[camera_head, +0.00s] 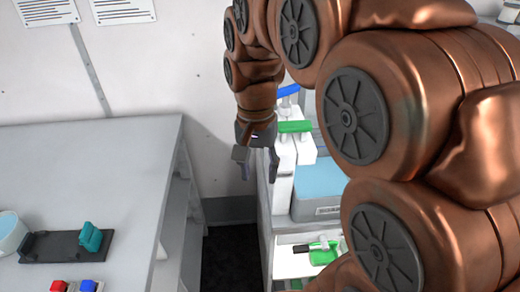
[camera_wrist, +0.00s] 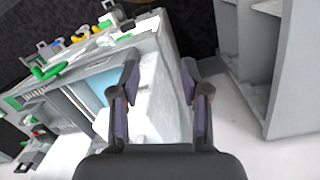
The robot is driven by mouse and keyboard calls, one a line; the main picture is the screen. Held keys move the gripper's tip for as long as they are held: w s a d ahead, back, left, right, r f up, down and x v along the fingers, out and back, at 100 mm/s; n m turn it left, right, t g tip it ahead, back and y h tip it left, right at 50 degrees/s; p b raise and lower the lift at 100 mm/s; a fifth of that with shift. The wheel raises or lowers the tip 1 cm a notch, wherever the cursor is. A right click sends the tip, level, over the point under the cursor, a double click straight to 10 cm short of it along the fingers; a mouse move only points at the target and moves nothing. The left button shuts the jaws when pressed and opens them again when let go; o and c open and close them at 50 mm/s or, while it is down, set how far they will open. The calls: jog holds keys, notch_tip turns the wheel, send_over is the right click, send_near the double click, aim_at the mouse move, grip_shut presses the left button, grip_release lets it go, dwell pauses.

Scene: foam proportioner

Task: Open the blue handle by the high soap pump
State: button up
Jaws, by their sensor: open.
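The blue handle (camera_head: 289,90) shows in the head view at the back of the white equipment, partly hidden behind my arm. A green handle (camera_head: 295,127) lies just below it in the picture, on a white upright body (camera_head: 284,165); I cannot tell which part is the high soap pump. My gripper (camera_head: 257,165) points down, to the left of the white body, and is open and empty. In the wrist view my gripper (camera_wrist: 160,75) has both fingers spread, with a pale surface behind them. I cannot pick out the blue handle for sure in that view.
A blue-topped grey box (camera_head: 318,188) stands right of the white body. A grey table (camera_head: 80,175) at left bears a black tray (camera_head: 50,246) with a teal piece (camera_head: 90,237). A narrow dark floor gap (camera_head: 230,258) separates table and equipment. My arm hides much of the right side.

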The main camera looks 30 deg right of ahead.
jog(key=s+a+f+n+b, duration=0.1)
jog(key=s+a+f+n, duration=0.2)
jog(key=s+f, duration=0.2)
jog(key=shift+s+f+n+b, duration=0.15)
jog(key=shift+s+n+b, duration=0.2)
jog(key=shift+s, duration=0.25)
jog(key=shift+w, duration=0.1)
